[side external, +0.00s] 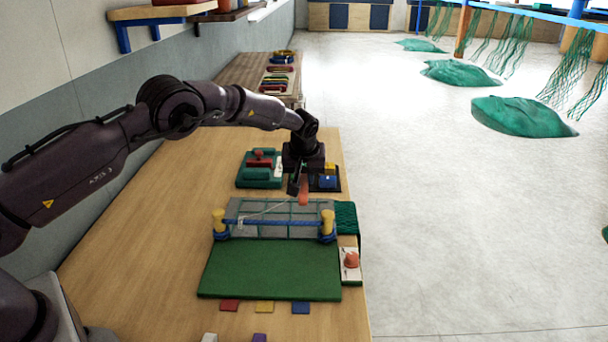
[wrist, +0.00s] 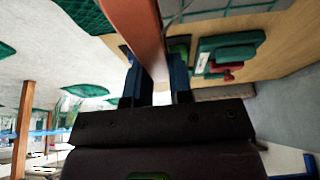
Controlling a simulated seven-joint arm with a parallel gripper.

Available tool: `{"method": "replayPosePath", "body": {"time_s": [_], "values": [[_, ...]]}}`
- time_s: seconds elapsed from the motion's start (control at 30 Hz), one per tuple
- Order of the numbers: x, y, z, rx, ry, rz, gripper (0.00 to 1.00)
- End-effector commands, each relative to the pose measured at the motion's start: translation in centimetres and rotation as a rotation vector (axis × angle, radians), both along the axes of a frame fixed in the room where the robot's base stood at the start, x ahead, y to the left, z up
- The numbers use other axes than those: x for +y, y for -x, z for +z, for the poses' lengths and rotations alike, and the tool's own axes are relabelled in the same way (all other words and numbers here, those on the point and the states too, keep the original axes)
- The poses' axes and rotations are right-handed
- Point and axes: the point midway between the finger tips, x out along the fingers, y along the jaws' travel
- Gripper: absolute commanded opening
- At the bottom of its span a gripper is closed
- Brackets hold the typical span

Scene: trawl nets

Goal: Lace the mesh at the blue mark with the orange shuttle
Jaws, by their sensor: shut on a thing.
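My gripper (side external: 299,190) is shut on the orange shuttle (side external: 304,191), which hangs down just behind the net frame. The wrist view also shows the shuttle (wrist: 140,28) between the two fingers (wrist: 155,88). The grey-green mesh (side external: 282,212) is stretched between two yellow-topped posts, with a blue bar along its front. A pale twine runs from the left of the mesh up toward the shuttle. A blue tab (side external: 300,308) lies right of a yellow and a red tab in front of the green mat. I cannot make out a blue mark on the mesh itself.
A green mat (side external: 270,270) lies in front of the frame. A green tray (side external: 259,182) with red pieces and a dark tray with blue and yellow pieces stand behind. Folded green netting (side external: 346,217) and a white card (side external: 349,274) with an orange lump lie at the right edge.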

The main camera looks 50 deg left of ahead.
Motion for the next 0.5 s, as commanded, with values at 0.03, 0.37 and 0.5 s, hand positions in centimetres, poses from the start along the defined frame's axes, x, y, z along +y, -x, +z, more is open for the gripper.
{"method": "replayPosePath", "body": {"time_s": [0.03,0.37,0.5], "values": [[-0.3,0.2,0.0,0.000,0.000,-0.001,0.00],[-2.4,2.3,0.0,0.001,-0.001,-0.002,0.00],[-3.2,3.2,0.1,0.000,0.000,-0.001,0.00]]}}
